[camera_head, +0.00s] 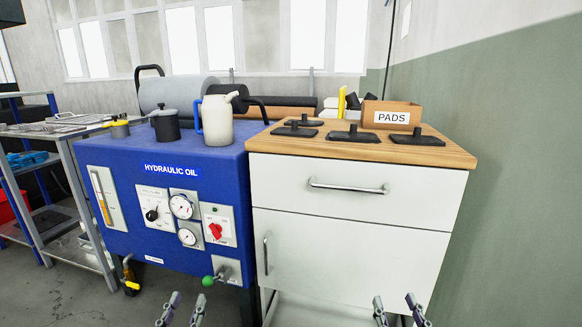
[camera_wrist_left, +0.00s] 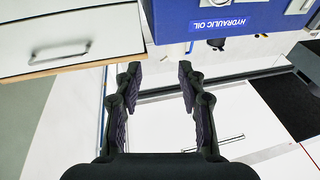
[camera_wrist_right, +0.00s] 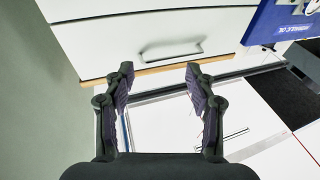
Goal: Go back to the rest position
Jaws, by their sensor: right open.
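My left gripper (camera_head: 183,309) shows at the bottom of the head view, in front of the blue hydraulic oil unit (camera_head: 110,222). Its two fingers stand apart with nothing between them, and in the left wrist view (camera_wrist_left: 157,80) they are also apart and empty. My right gripper (camera_head: 397,309) is at the bottom right of the head view, in front of the white cabinet (camera_head: 350,238). Its fingers are spread and empty in the right wrist view (camera_wrist_right: 160,82). Neither gripper visibly touches anything.
The wooden cabinet top (camera_head: 285,145) bears several black pads and a box labelled PADS (camera_head: 392,116). A beige jug (camera_head: 217,122) and a dark pot (camera_head: 165,126) stand on the blue unit. A shelf rack (camera_head: 68,165) stands at left. A green wall (camera_head: 520,150) bounds the right.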

